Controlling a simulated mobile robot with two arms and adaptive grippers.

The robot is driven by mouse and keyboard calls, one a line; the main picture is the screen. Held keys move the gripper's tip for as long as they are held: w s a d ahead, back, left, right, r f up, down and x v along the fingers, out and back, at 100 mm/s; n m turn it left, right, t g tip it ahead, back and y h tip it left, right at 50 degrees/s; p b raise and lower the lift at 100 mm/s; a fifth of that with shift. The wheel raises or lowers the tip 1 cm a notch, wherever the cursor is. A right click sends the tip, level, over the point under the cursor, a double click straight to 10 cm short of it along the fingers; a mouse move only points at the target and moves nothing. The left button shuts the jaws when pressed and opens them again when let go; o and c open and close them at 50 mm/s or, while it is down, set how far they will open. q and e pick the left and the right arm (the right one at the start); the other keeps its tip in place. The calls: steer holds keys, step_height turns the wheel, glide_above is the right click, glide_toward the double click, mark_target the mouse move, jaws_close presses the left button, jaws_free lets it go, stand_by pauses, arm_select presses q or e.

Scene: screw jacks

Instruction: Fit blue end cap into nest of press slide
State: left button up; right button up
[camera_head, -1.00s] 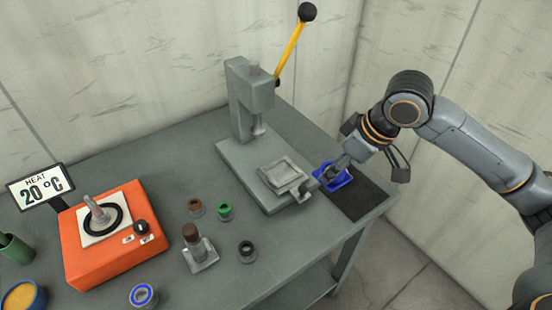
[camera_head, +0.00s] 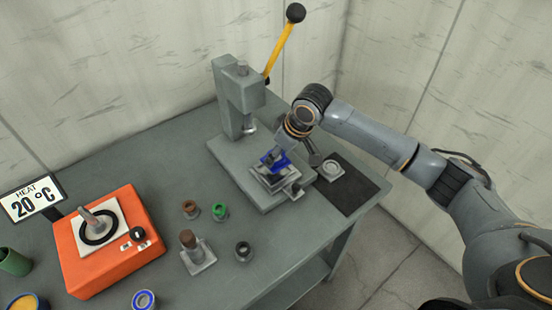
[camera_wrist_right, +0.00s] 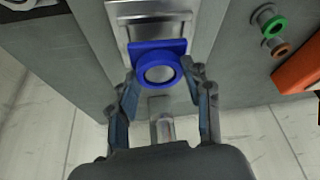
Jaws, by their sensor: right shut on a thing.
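The blue end cap (camera_head: 276,161) is a square plate with a raised ring, clear in the right wrist view (camera_wrist_right: 158,70). My right gripper (camera_head: 284,150) is shut on it, with a finger at each side of the cap in the wrist view (camera_wrist_right: 162,84). The cap is over the press slide (camera_head: 291,186), a grey metal block with a front tab. The slide also shows behind the cap in the wrist view (camera_wrist_right: 146,14). The cap and arm cover most of the nest, so I cannot tell whether the cap touches it. My left gripper is not in view.
The press (camera_head: 239,92) with a yellow lever (camera_head: 280,50) stands just behind the slide. A grey ringed piece (camera_head: 333,169) lies on the black mat (camera_head: 352,190) at right. An orange heater (camera_head: 108,240) and several small rings and bushings occupy the left of the bench.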

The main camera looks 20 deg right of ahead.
mark_target(279, 159)
steer(key=shift+w+a+f, duration=0.1)
steer(key=shift+w+f, duration=0.05)
step_height(279, 159, down, 3)
steer(key=shift+w+a+p, duration=0.1)
steer(key=shift+w+p, duration=0.05)
steer(key=shift+p, duration=0.65)
steer(key=shift+f, duration=0.2)
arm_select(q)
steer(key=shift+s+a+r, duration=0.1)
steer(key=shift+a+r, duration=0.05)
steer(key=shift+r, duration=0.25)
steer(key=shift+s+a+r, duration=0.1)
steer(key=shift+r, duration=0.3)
arm_select(e)
steer(key=o, duration=1.4)
steer(key=shift+f, duration=0.2)
arm_select(q)
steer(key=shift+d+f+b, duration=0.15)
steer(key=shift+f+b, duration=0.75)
steer(key=shift+b, duration=0.05)
arm_select(e)
steer(key=v, duration=1.2)
steer(key=shift+r, duration=0.2)
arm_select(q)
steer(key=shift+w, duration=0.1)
arm_select(e)
steer(key=shift+f, duration=0.1)
